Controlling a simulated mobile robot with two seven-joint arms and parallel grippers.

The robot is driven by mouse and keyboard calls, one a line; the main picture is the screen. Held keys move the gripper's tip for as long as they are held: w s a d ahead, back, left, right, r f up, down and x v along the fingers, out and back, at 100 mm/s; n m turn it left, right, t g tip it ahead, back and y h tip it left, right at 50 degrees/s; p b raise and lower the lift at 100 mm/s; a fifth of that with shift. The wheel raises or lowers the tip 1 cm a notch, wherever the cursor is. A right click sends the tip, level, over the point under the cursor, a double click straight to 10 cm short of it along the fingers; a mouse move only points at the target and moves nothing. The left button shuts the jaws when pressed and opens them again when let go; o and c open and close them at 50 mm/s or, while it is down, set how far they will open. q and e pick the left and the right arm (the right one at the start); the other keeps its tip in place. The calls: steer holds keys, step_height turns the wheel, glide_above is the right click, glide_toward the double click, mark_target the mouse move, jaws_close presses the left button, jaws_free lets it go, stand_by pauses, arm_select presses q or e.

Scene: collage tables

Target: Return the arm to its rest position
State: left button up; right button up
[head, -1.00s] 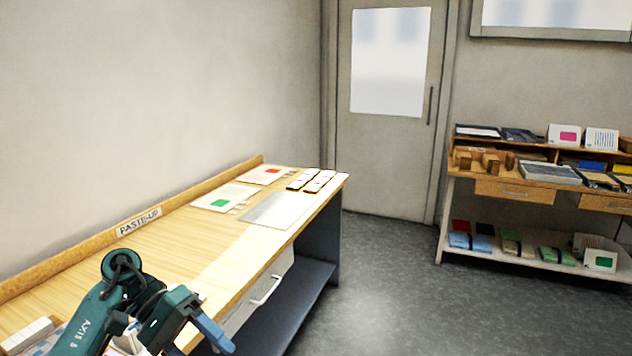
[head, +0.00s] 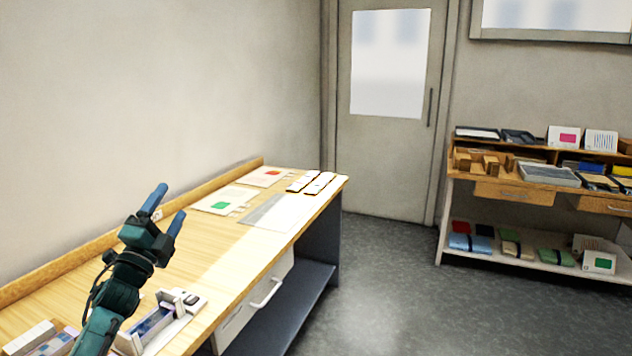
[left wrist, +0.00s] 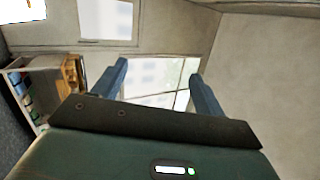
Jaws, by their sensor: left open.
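My left gripper (head: 165,211) is raised above the left part of the wooden paste-up table (head: 222,266) in the head view. Its two blue fingers point up and are spread apart, with nothing between them. In the left wrist view the same fingers (left wrist: 157,88) stand apart against the wall and a window, with empty space between. My left arm comes up from the lower left of the head view and covers part of the table and its label. My right gripper does not show.
Below the gripper, a small holder (head: 155,325) with upright walls stands at the table's front edge. White blocks (head: 30,338) lie at the near left. Cards (head: 219,199) and a grey sheet (head: 275,213) lie at the far end. A stocked shelf (head: 515,190) stands at right.

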arm_select(q)
steer(key=w+a+f+n+g+y, duration=0.1)
steer(key=a+f+n+g+y, duration=0.2)
steer(key=f+n, duration=0.45)
steer(key=w+a+f+n+g+y, duration=0.1)
steer(key=a+f+n+g+y, duration=0.2)
steer(key=n, duration=0.8)
steer(key=s+d+f+m+g+h, duration=0.1)
steer(key=s+d+f, duration=0.35)
steer(key=f, duration=0.25)
steer(key=s+d+f+m+g, duration=0.1)
steer(key=s+d+f, duration=0.35)
steer(key=f, duration=0.25)
steer(key=s+d+f+g+h, duration=0.1)
steer(key=s+d+f, duration=0.3)
steer(key=s, duration=0.6)
steer(key=s+d+f+g+h, duration=0.1)
steer(key=s+d+f, duration=0.3)
steer(key=s, duration=0.6)
steer(key=s+d+f+n+g+h, duration=0.1)
steer(key=s+d+f, duration=0.3)
steer(key=s, duration=0.6)
steer(key=shift+d+g, duration=0.3)
steer(key=shift+g, duration=0.4)
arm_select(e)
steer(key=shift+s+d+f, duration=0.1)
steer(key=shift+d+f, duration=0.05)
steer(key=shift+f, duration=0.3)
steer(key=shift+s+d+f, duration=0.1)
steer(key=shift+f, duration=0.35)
